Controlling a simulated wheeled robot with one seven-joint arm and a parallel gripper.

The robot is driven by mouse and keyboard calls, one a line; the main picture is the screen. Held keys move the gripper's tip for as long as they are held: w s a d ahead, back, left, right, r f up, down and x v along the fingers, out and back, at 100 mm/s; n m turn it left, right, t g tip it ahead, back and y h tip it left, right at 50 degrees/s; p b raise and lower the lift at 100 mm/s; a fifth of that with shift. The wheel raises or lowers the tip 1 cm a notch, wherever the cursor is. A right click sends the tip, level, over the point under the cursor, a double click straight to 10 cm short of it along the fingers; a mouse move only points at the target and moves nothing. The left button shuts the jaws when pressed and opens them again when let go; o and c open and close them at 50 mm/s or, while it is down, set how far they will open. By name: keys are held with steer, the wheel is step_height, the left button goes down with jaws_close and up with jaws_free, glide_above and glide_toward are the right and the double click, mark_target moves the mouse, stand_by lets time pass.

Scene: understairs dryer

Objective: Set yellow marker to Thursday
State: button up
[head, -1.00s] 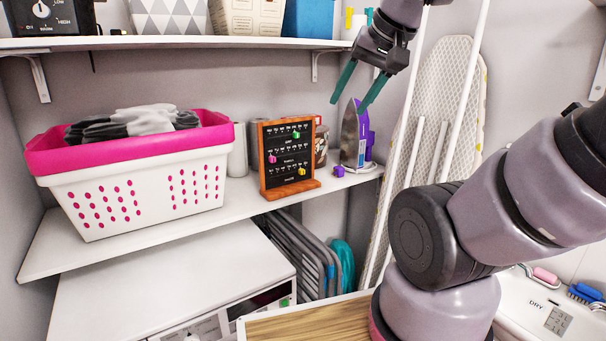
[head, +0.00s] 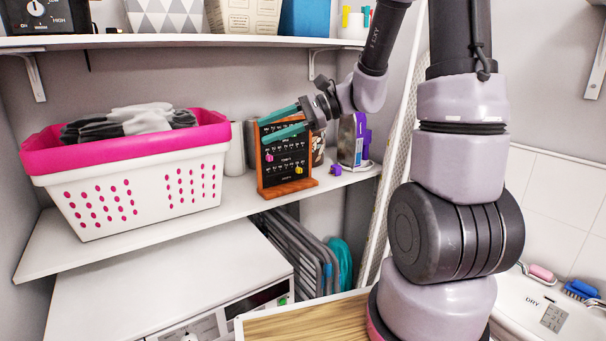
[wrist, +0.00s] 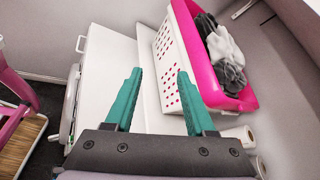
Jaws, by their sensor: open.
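The calendar board (head: 284,180) stands on the shelf in the head view, black-faced in a wooden frame. Its small white lettering is too small to read. The yellow marker (head: 299,169) sits at the lower right of the board's face. A pink marker (head: 269,157) sits higher, on the left. My gripper (head: 262,130) is open and empty, its teal fingers pointing left across the upper part of the board and hiding it. Whether they touch the board I cannot tell. The open gripper also shows in the wrist view (wrist: 158,74), where the board is not visible.
A white basket with a pink rim (head: 130,150) holding cloths stands left on the shelf (head: 190,222). A paper roll (head: 235,150) stands between basket and board. An iron (head: 350,140) and a small purple object (head: 336,170) are to the right. Another shelf (head: 180,42) runs above.

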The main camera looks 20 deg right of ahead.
steer(key=w+d+f+m+t+y, duration=0.2)
steer(key=w+f+m+t, duration=0.15)
steer(key=w, duration=0.35)
steer(key=m+t+h, duration=1)
steer(key=m+t, duration=0.2)
steer(key=m, duration=0.4)
glide_toward(300, 171)
steer(key=shift+g, duration=0.25)
steer(key=x, duration=0.8)
steer(key=shift+w+r, duration=0.2)
steer(key=shift+r, duration=0.05)
jaws_close()
